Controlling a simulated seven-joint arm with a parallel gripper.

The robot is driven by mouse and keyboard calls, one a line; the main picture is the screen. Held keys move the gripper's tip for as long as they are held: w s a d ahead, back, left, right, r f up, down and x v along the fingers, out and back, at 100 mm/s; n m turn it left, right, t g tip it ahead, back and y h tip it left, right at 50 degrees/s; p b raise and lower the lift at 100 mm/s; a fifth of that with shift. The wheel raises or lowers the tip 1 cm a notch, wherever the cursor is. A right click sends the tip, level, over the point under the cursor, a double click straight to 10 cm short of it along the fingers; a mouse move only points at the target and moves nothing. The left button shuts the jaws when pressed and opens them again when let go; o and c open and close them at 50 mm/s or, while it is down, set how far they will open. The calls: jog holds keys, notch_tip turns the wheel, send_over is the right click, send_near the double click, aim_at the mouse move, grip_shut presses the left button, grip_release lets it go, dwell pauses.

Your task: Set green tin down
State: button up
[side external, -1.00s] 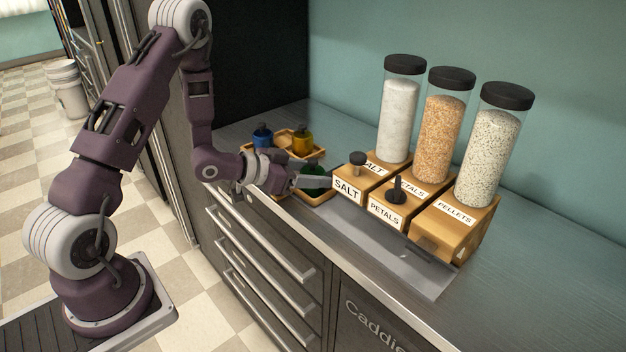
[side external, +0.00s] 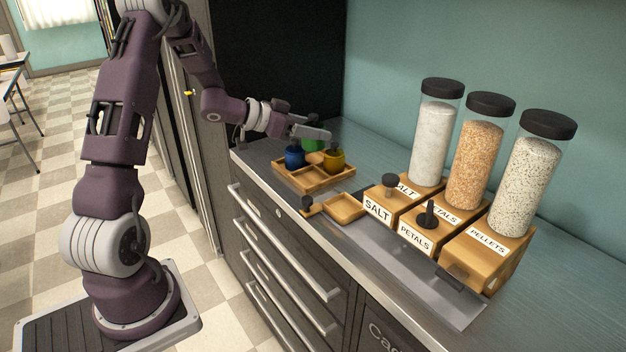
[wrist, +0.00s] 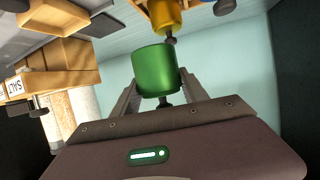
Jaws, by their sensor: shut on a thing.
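The green tin (side external: 312,145) is held between the fingers of my gripper (side external: 311,132), over the far side of a wooden compartment tray (side external: 318,182). In the wrist view the green tin (wrist: 155,70) sits between both fingers (wrist: 158,88). Its base is hidden in the side view, so I cannot tell whether it touches the tray. A blue tin (side external: 294,157) and a yellow tin (side external: 334,160) stand in the tray, nearer the camera. The yellow tin (wrist: 165,15) also shows in the wrist view.
A small empty-looking wooden tray (side external: 345,207) and a small dark-knobbed item (side external: 307,205) lie nearer the front edge. Labelled wooden boxes with three tall clear dispensers (side external: 466,165) stand to the right. A dark panel (side external: 270,70) rises behind my gripper.

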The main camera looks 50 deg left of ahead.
jog(key=f, duration=0.6)
jog(key=a+f, duration=0.1)
jog(key=f, duration=0.3)
jog(key=shift+s+a, duration=0.1)
jog(key=shift+f, duration=0.1)
jog(key=shift+f, duration=0.1)
jog(key=o, duration=1.3)
